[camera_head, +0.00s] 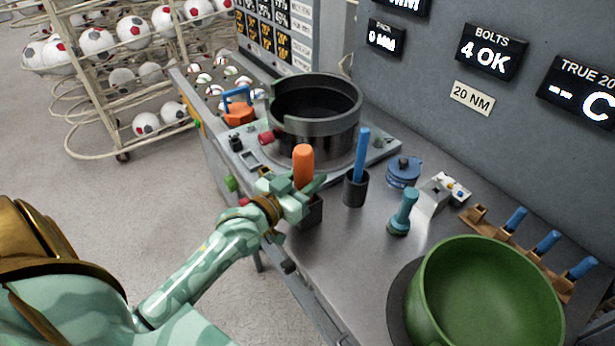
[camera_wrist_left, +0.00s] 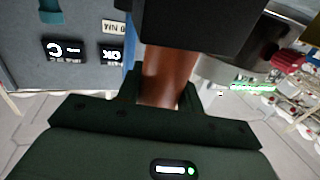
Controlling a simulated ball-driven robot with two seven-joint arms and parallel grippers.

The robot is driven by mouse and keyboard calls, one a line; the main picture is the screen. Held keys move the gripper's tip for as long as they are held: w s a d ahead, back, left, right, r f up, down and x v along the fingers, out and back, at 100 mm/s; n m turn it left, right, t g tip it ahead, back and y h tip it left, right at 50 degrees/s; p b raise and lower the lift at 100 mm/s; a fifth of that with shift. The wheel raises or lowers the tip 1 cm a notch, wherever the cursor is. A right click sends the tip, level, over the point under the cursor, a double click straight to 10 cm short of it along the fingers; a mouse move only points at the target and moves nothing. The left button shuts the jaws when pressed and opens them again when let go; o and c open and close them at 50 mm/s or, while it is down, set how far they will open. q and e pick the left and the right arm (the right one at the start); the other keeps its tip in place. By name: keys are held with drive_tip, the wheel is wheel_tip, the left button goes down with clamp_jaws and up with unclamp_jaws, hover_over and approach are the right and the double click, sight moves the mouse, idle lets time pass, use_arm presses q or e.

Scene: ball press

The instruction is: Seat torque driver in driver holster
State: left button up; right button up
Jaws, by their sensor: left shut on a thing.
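The torque driver (camera_head: 303,165) stands about upright with its orange handle up. My left gripper (camera_head: 291,204) is shut around the lower part of the handle. The dark holster (camera_head: 312,212) is on the bench directly below the gripper, partly hidden by it. In the left wrist view, which is upside down, the orange-brown handle (camera_wrist_left: 168,75) runs between the fingers up to a black block (camera_wrist_left: 200,22), apparently the holster. The driver's lower end is hidden, so I cannot tell how deep it sits. My right gripper is not in view.
A blue rod stands in a second dark cup (camera_head: 356,189) just right. Behind is a large dark ring (camera_head: 315,105). A teal tool (camera_head: 403,212), a blue capped part (camera_head: 403,172) and a green bowl (camera_head: 485,295) are to the right. Bare bench lies in front of the teal tool.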

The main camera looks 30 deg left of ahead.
use_arm(q)
drive_tip(key=o, duration=1.1)
drive_tip(key=shift+f, duration=0.1)
drive_tip(key=shift+s, duration=0.2)
drive_tip(key=s, duration=0.3)
drive_tip(key=s+a, duration=0.1)
drive_tip(key=s, duration=0.7)
drive_tip(key=shift+s+a+r+p, duration=0.2)
drive_tip(key=shift+s+a+p, duration=0.1)
drive_tip(key=shift+p, duration=0.1)
